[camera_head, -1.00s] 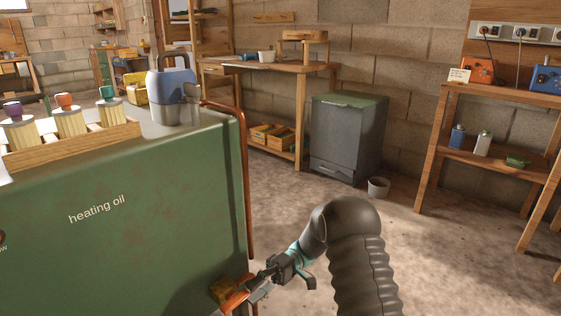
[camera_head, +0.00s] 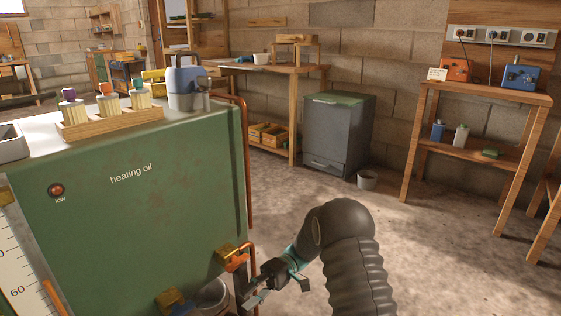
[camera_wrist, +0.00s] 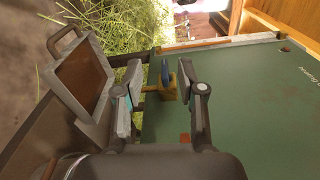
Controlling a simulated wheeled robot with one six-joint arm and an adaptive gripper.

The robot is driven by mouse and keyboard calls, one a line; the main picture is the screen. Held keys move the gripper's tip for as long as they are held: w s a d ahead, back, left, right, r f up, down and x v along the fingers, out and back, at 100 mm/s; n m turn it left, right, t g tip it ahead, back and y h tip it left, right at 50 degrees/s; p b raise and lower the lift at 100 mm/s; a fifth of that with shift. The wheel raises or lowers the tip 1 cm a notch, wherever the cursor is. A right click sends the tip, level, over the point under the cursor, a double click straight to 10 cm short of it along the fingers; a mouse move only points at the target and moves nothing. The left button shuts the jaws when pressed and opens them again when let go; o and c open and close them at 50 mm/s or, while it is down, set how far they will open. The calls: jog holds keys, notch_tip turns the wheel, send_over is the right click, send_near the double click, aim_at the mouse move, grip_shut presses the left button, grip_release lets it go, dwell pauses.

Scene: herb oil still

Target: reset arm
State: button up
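My gripper (camera_head: 243,287) is low beside the right end of the green heating oil tank (camera_head: 130,200). In the wrist view my gripper (camera_wrist: 164,78) has its two fingers spread apart, with nothing held between them. A brass valve with a blue handle (camera_wrist: 168,82) shows beyond and between the fingers, against the green tank wall. In the head view, a brass fitting with an orange lever (camera_head: 237,262) is right by the fingertips; I cannot tell whether they touch. My dark ribbed arm hides part of the floor.
A second brass valve (camera_head: 170,300) and a grey bucket (camera_head: 213,294) are low by the tank. A copper pipe (camera_head: 247,160) runs down its right edge. A grey cabinet (camera_head: 336,140), a workbench (camera_head: 290,70) and a wooden shelf (camera_head: 470,148) stand behind. Floor to the right is clear.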

notch_tip(320, 180, down, 6)
jog(key=s+d+m+t+h, duration=0.1)
jog(key=s+d+m+h, duration=0.1)
jog(key=s+m, duration=0.15)
jog(key=s+d+r+m+t+h, duration=0.2)
jog(key=s+d+m+t+h, duration=0.1)
jog(key=d+h, duration=0.15)
jog(key=s+d+r+t+h+p, duration=0.1)
jog(key=s+d+r+t, duration=0.3)
jog(key=r, duration=0.5)
jog(key=s+d+r+m+t+h+p, duration=0.1)
jog(key=s+d+r+t+h+p, duration=0.1)
jog(key=s+d+r+t, duration=0.3)
jog(key=s+d+r+t+h+p, duration=0.2)
jog(key=s+d+r+t, duration=0.3)
jog(key=r, duration=0.9)
jog(key=d+p, duration=0.1)
jog(key=d, duration=0.1)
jog(key=shift+s+d+m+t+p, duration=0.15)
jog(key=shift+d+m+t+p, duration=0.15)
jog(key=shift+d+m+p, duration=0.05)
jog(key=shift+r+h, duration=0.1)
jog(key=shift+h, duration=0.15)
